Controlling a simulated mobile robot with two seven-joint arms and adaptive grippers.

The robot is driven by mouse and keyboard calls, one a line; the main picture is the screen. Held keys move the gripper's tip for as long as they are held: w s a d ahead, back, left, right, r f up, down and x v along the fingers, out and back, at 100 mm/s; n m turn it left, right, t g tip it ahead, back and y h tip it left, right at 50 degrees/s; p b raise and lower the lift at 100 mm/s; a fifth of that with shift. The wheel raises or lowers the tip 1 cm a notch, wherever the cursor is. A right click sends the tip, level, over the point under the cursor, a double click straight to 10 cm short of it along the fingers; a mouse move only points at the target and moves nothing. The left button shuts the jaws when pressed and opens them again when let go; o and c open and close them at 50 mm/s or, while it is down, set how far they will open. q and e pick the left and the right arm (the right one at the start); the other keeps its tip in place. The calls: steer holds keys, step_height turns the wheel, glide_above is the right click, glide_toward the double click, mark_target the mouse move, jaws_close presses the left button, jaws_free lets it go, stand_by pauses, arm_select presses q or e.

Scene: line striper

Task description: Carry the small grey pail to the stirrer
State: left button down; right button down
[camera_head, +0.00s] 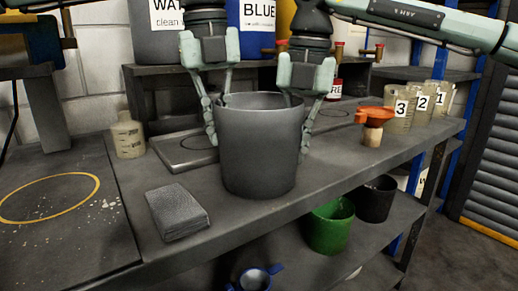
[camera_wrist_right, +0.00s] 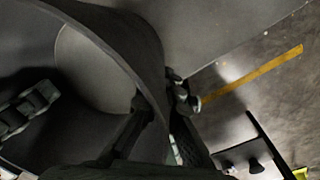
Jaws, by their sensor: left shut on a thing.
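The grey pail (camera_head: 258,150) is upright at the middle of the bench, open at the top. I cannot tell whether its base touches the bench top. My left gripper (camera_head: 218,120) is shut on the pail's left wall, one finger outside and one at the rim. My right gripper (camera_head: 297,118) straddles the right wall, with one finger outside and the other partly hidden inside. In the right wrist view, the fingers of this gripper (camera_wrist_right: 163,100) lie on either side of the pail's wall (camera_wrist_right: 125,40); their grip is unclear. I cannot identify the stirrer.
Green (camera_head: 330,225) and black (camera_head: 375,198) pails are on the lower shelf.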

mark_target(214, 101)
arm_select(q)
steer(key=shift+w+a+r, duration=0.1)
steer(key=shift+r, duration=0.15)
arm_select(e)
steer(key=shift+r, duration=0.25)
